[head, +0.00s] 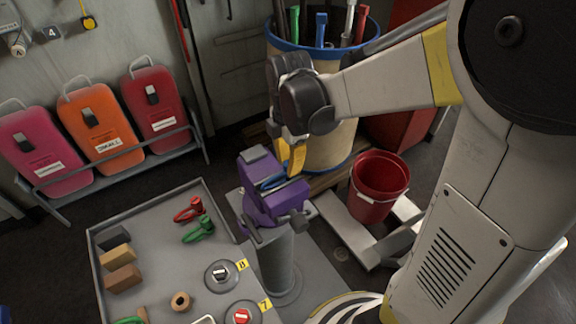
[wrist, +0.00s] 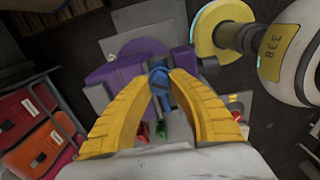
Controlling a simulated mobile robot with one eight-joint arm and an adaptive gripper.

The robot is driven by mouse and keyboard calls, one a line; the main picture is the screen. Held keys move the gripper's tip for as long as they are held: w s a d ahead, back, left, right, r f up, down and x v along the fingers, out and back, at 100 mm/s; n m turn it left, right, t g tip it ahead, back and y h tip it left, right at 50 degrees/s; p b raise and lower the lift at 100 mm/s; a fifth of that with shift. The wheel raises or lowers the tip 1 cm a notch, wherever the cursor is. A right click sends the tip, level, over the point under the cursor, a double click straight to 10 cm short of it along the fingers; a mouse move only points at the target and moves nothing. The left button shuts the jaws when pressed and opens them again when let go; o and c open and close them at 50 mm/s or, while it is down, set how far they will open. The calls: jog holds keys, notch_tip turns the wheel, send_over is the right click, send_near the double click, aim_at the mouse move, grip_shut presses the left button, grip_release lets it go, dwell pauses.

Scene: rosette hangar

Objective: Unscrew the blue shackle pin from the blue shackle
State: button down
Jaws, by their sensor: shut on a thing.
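The blue shackle (head: 272,184) sits in the jaws of a purple vise (head: 262,203) on a grey pedestal. In the wrist view, blue metal of the shackle and its pin (wrist: 160,82) shows between my yellow fingertips. My gripper (head: 295,160) reaches down to the vise from above. It is shut on the blue shackle pin (wrist: 159,74) at the top of the vise. The fingers hide much of the pin, so I cannot tell how far it is threaded in. The purple vise (wrist: 125,72) also shows behind the fingers in the wrist view.
A grey tray table (head: 160,262) left of the vise bears a red shackle (head: 189,209), a green shackle (head: 199,230) and wooden blocks (head: 122,278). A red bucket (head: 375,190) stands right of the vise. A blue-rimmed barrel (head: 335,150) of tools stands behind.

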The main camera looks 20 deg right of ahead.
jog(key=n, duration=0.4)
jog(key=n, duration=0.3)
jog(key=shift+n, duration=0.4)
jog(key=n, duration=0.6)
jog(key=shift+r, duration=0.1)
jog(key=c, duration=1.2)
grip_release()
jog(key=shift+r, duration=0.1)
notch_tip(320, 180, up, 4)
jog(key=p, duration=0.3)
